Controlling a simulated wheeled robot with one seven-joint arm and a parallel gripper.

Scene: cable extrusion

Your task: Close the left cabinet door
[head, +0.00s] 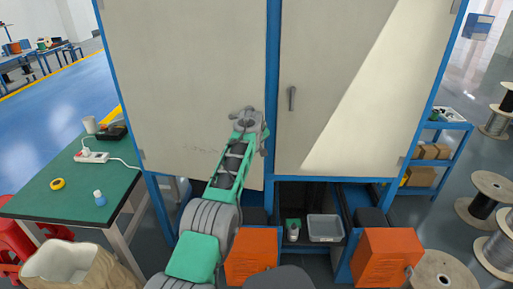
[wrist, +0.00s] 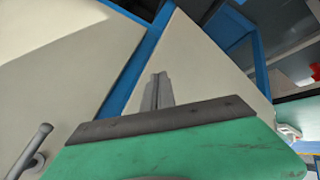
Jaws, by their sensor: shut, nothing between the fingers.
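The left cabinet door (head: 185,75) is a large cream panel in a blue-framed cabinet. Its lower edge slopes down toward the middle post and hangs below the frame line, so it looks slightly ajar. My gripper (head: 246,113) is in front of this door, near its lower right edge by the blue middle post. My arm hides part of that corner, and the door's handle is mostly hidden. In the wrist view, my gripper's fingers (wrist: 157,90) are together and empty, pointing at the cream left door panel (wrist: 205,75). I cannot tell whether they touch it.
The right cabinet door (head: 325,70) looks shut, with a grey handle (head: 291,98). Orange bins (head: 385,257) and a grey tray (head: 325,228) are below. A green table (head: 70,180) stands at left. Cable spools (head: 485,190) and a blue cart (head: 440,127) stand at right.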

